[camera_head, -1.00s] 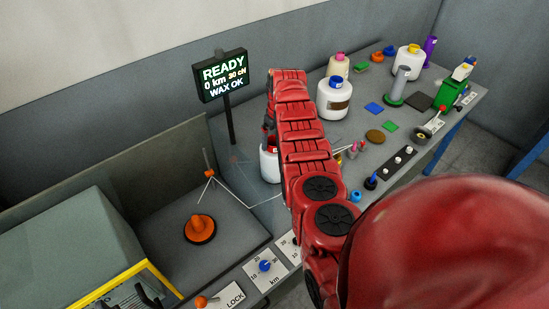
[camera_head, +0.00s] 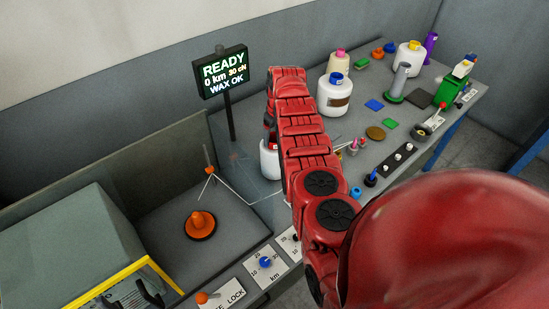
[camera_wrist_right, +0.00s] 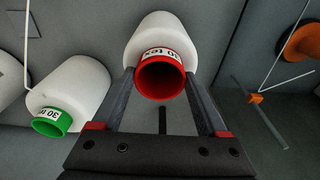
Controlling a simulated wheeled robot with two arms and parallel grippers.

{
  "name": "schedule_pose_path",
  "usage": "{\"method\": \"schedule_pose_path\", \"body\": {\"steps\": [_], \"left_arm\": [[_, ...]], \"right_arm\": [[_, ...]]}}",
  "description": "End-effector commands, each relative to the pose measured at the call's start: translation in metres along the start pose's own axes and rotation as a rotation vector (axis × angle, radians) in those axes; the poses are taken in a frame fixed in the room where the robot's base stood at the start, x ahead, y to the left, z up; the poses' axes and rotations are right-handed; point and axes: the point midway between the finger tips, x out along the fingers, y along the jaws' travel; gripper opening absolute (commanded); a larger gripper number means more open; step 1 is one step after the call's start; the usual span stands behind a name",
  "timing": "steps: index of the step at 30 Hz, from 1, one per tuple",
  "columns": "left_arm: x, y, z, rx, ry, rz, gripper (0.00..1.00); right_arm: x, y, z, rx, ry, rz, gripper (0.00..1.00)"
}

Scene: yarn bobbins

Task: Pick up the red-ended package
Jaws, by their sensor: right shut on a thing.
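The red-ended package (camera_wrist_right: 160,48) is a white yarn bobbin with a red end ring and a "30 tex" label. In the right wrist view it sits between the two dark fingers of my right gripper (camera_wrist_right: 160,85), which is shut on it. In the head view my right arm hides most of the gripper. My left gripper is not in view.
A green-ended bobbin (camera_wrist_right: 68,95) lies beside the held one in the wrist view. A sign (camera_head: 223,73) reads READY on a post. Several bobbins and small parts crowd the bench's right side.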

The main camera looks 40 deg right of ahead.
Motion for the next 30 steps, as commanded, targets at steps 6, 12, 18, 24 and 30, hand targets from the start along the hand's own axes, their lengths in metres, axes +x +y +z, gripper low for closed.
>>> {"method": "schedule_pose_path", "body": {"steps": [6,12,18,24,30], "left_arm": [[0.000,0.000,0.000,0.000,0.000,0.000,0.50],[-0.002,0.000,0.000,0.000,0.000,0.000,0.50],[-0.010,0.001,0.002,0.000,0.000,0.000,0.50],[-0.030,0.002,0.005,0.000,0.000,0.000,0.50],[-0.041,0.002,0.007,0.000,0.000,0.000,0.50]], "right_arm": [[0.000,0.000,0.000,0.000,0.001,0.000,0.00],[-0.003,0.000,-0.001,0.000,0.003,0.001,0.00],[-0.019,0.001,-0.004,0.000,0.006,0.004,0.00],[-0.053,0.001,-0.008,0.000,0.008,0.003,0.00],[-0.083,0.000,-0.011,0.001,0.003,0.000,0.00]]}}
